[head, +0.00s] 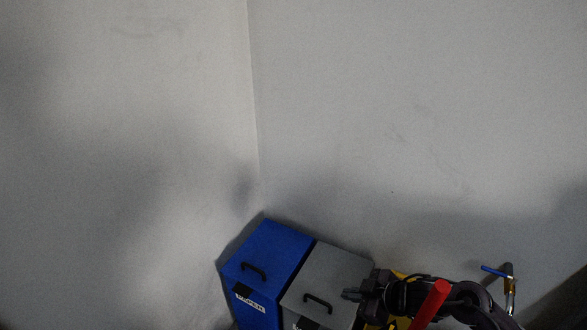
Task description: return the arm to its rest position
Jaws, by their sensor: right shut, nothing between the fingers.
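My right arm comes in from the lower right corner. Its gripper (352,294) points left and is shut with nothing in it. The gripper shows in front of the right part of a grey bin's lid; I cannot tell how far above the lid it is. My left gripper is not in view.
A blue bin (272,246) with a black handle and a paper label stands in the corner. The grey bin (333,268) stands beside it, and a yellow thing (372,327) is partly hidden behind my arm. Bare grey walls (400,110) meet behind them.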

